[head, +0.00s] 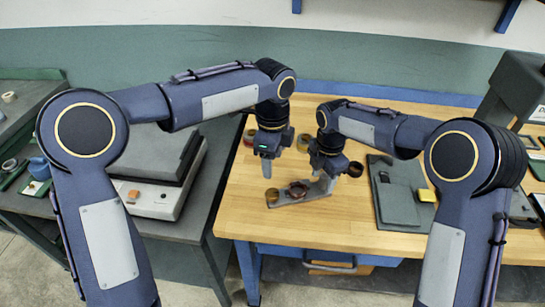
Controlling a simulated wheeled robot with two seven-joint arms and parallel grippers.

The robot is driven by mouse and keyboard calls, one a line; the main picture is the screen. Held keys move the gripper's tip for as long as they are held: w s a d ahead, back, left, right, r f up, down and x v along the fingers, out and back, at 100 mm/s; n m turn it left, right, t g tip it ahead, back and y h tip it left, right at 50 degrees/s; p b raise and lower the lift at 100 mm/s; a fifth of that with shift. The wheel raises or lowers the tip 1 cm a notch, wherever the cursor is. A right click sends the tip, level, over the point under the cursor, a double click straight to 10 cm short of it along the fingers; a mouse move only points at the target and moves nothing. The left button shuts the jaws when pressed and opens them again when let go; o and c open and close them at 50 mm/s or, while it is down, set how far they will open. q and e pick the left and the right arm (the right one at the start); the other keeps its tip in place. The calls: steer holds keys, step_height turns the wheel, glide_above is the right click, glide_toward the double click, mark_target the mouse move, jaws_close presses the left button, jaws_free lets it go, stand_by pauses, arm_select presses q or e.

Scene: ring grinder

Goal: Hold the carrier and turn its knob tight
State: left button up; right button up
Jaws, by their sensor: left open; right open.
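The carrier (316,193) looks like a grey metal piece lying on the wooden table, partly hidden by my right gripper. A reddish-brown round part (298,188) sits at its middle and an amber round part (272,198) at its left end; I cannot tell which is the knob. My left gripper (267,167) points down, open and empty, above and behind the carrier's left end. My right gripper (325,180) is open and points down at the carrier's right end. I cannot tell whether its fingers touch the carrier.
A wooden table (245,215) has free room at its front. Small round containers stand behind (303,143) and right of the grippers (354,169). A grey-white machine (155,195) stands at left.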

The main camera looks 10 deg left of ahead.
step_height(320, 180, up, 11)
steer(key=shift+r, duration=0.15)
stand_by(0.5)
